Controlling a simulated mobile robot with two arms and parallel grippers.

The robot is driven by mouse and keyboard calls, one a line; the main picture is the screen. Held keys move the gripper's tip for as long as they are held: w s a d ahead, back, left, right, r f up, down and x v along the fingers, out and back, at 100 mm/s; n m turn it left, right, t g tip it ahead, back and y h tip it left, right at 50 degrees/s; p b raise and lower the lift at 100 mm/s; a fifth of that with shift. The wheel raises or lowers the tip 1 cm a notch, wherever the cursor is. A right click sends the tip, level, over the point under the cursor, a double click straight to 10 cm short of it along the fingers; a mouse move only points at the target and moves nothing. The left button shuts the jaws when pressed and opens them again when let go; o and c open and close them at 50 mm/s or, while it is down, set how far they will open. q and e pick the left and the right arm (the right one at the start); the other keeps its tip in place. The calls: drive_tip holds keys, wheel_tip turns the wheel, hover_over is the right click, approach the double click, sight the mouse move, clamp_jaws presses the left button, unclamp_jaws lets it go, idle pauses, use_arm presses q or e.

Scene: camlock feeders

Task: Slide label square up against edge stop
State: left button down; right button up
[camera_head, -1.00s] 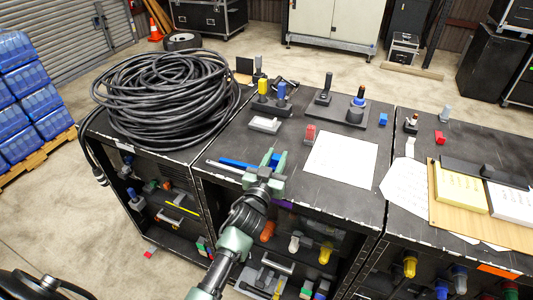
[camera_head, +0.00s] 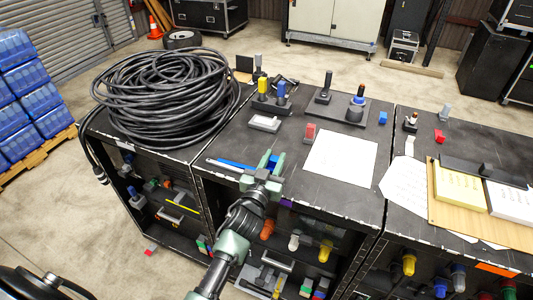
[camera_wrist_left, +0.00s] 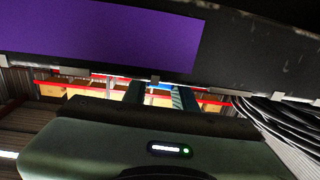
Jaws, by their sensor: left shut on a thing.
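My left gripper (camera_head: 271,159) is at the front edge of the middle black case top, its fingers pointing away from me. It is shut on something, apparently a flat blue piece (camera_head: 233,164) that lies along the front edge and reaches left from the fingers. In the left wrist view a bit of blue (camera_wrist_left: 163,87) shows between the fingertips (camera_wrist_left: 158,95). A purple rectangle (camera_head: 286,203) sits on the case's front edge right of the gripper; it is large in the left wrist view (camera_wrist_left: 110,35). I cannot tell which piece is the label or the edge stop.
A white sheet (camera_head: 340,158) lies right of the gripper. A red block (camera_head: 310,132), a light grey tray (camera_head: 264,123) and black-based fixtures (camera_head: 350,108) stand behind. A coiled black cable (camera_head: 165,90) fills the left case top. A wooden board (camera_head: 450,200) lies right.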

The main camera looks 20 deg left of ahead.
use_arm(q)
drive_tip(key=shift+s+a, duration=0.1)
drive_tip(key=shift+s, duration=0.2)
idle(0.6)
drive_tip(key=c, duration=1)
unclamp_jaws()
drive_tip(key=shift+c, duration=0.2)
drive_tip(key=shift+s+f, duration=0.1)
drive_tip(key=shift+s, duration=0.05)
drive_tip(key=s+b, duration=0.1)
drive_tip(key=s, duration=0.6)
drive_tip(key=shift+s+b, duration=0.3)
drive_tip(key=shift+s, duration=0.05)
